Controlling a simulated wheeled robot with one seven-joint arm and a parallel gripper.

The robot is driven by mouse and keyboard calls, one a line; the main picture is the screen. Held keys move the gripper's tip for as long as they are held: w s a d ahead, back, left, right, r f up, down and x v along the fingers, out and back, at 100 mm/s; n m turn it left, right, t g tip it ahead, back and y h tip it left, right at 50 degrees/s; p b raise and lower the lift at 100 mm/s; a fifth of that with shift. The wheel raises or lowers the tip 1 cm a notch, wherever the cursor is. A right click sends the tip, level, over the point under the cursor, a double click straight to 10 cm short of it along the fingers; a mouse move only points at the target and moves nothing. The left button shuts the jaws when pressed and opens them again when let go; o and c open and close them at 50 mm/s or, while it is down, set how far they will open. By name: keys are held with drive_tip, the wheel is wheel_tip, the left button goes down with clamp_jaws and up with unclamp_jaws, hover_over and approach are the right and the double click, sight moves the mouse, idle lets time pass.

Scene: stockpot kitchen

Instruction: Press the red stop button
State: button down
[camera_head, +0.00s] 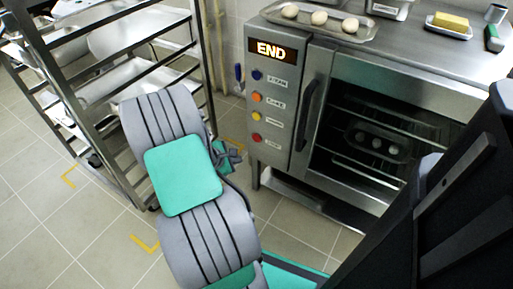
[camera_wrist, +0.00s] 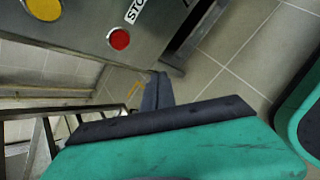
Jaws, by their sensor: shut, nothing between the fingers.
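The round red stop button (camera_head: 256,137) is the lowest of the coloured buttons on the oven's front panel. In the wrist view the red button (camera_wrist: 119,40) shows at the upper middle, beside a label of which "STO" is readable. My gripper (camera_head: 236,155) is just left of the panel's lower part, near the red button's height. In the wrist view my gripper (camera_wrist: 157,80) is shut and empty. Its fingertips appear below and right of the red button, with a visible gap in the picture. I see no contact.
Yellow (camera_head: 256,116), orange (camera_head: 256,97) and blue (camera_head: 257,75) buttons sit above the red one. The display (camera_head: 271,50) reads "END". The oven handle (camera_head: 308,115) juts out right of the buttons. A metal rack (camera_head: 205,60) stands close on the left. Tiled floor lies between.

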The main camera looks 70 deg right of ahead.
sight(256, 138)
drive_tip(key=shift+s, duration=0.15)
drive_tip(key=s+d+b, duration=0.1)
drive_tip(key=d+b, duration=0.1)
drive_tip(key=d, duration=0.6)
drive_tip(key=shift+s+d, duration=0.15)
drive_tip(key=shift+d, duration=0.25)
idle(1.8)
drive_tip(key=shift+d, duration=0.4)
